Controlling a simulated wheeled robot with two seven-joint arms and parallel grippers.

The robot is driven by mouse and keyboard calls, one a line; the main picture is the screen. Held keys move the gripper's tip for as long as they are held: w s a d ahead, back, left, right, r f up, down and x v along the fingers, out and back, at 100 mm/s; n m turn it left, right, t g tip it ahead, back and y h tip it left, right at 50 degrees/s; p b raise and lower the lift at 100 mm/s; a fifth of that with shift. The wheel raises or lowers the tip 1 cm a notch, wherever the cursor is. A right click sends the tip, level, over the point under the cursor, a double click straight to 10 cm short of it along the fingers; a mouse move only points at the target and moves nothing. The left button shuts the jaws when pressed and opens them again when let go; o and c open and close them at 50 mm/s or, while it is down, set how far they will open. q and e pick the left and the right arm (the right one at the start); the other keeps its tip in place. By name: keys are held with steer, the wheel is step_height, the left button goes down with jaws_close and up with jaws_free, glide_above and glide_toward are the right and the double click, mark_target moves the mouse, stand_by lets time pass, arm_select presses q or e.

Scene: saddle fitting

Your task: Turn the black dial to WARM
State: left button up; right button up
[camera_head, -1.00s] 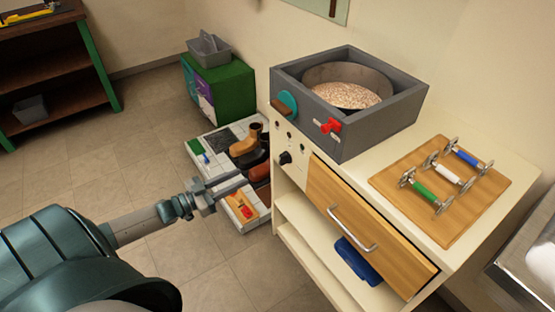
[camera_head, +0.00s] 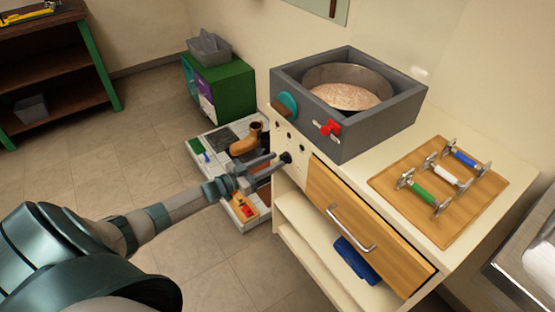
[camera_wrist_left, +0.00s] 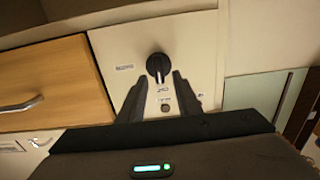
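The black dial (camera_head: 286,157) is on the cream front panel of the cabinet, left of the wooden drawer. In the left wrist view the dial (camera_wrist_left: 158,66) is round and dark, with small labels beside and below it that are too small to read. My left gripper (camera_head: 275,160) points at the dial from the left. In the left wrist view its two fingers (camera_wrist_left: 159,80) are apart, with their tips just below the dial on either side. I cannot tell whether they touch it. My right gripper is not in view.
A grey box with a round pan (camera_head: 347,85) stands on the cabinet above the panel, with a red valve (camera_head: 330,128) on its front. The wooden drawer (camera_head: 365,220) has a protruding metal handle. A low tray with boots (camera_head: 246,140) lies on the floor behind my left arm.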

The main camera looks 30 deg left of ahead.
mark_target(284, 159)
arm_select(q)
steer(key=shift+x, duration=1.2)
